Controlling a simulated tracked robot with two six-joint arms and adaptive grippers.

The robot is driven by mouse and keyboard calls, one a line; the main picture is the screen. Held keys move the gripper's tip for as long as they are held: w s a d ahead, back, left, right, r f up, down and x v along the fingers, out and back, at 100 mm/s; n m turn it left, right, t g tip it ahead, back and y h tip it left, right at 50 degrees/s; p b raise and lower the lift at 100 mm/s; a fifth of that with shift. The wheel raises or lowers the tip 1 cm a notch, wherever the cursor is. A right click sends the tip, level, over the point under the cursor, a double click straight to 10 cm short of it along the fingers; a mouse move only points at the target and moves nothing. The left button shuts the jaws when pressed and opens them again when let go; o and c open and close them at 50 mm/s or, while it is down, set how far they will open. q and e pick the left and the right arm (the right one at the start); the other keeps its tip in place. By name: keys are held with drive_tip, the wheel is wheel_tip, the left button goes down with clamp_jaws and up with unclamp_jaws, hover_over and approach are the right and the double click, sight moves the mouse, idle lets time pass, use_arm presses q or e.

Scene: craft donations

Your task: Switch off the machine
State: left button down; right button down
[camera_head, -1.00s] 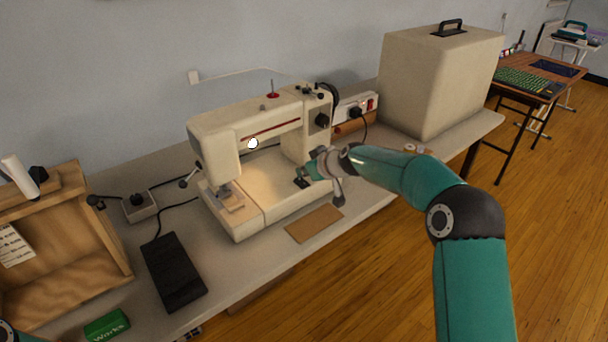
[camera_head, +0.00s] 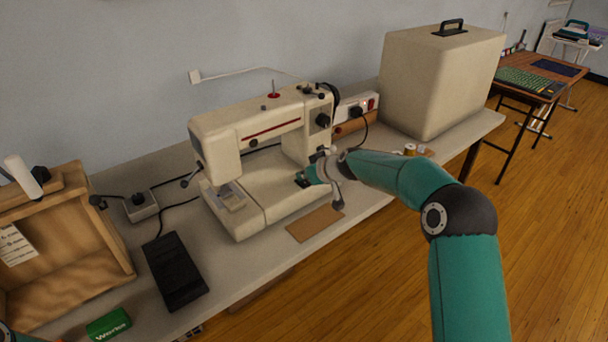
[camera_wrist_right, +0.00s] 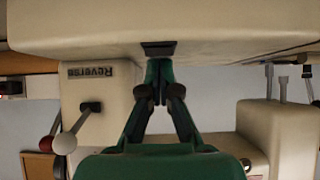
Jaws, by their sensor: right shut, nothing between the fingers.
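The cream sewing machine (camera_head: 240,135) stands on the table with its lamp dark and its bed unlit. It also shows in the right wrist view (camera_wrist_right: 230,30), with the word "Reverse" on its body. A small dark switch (camera_wrist_right: 158,48) is set in the machine, straight ahead of my right fingertips. My right gripper (camera_head: 306,178) is shut and empty at the right end of the bed. In the wrist view its closed fingertips (camera_wrist_right: 158,68) are at the switch's lower edge; I cannot tell whether they touch it. My left gripper is out of view.
A power strip (camera_head: 367,102) is on the wall behind the machine. A large beige cover (camera_head: 430,85) stands to the right. A black foot pedal (camera_head: 175,272), a green box (camera_head: 109,325) and a wooden box (camera_head: 85,250) are at the left. A brown card (camera_head: 314,222) lies in front.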

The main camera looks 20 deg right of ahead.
drive_tip(key=shift+w+a+r+p, duration=0.2)
drive_tip(key=shift+w+p, duration=0.5)
drive_tip(key=shift+r+p, duration=0.35)
drive_tip(key=shift+r, duration=0.2)
drive_tip(key=r, duration=0.1)
drive_tip(key=r+p, duration=0.1)
drive_tip(key=p, duration=0.1)
drive_tip(key=shift+w+r, duration=0.25)
drive_tip(key=shift+r, duration=0.15)
drive_tip(key=w+r+b+v, duration=0.1)
drive_tip(key=b+v, duration=0.1)
drive_tip(key=v, duration=0.7)
drive_tip(key=shift+a+r, duration=0.25)
drive_tip(key=shift+r, duration=0.3)
drive_tip(key=shift+s, duration=0.1)
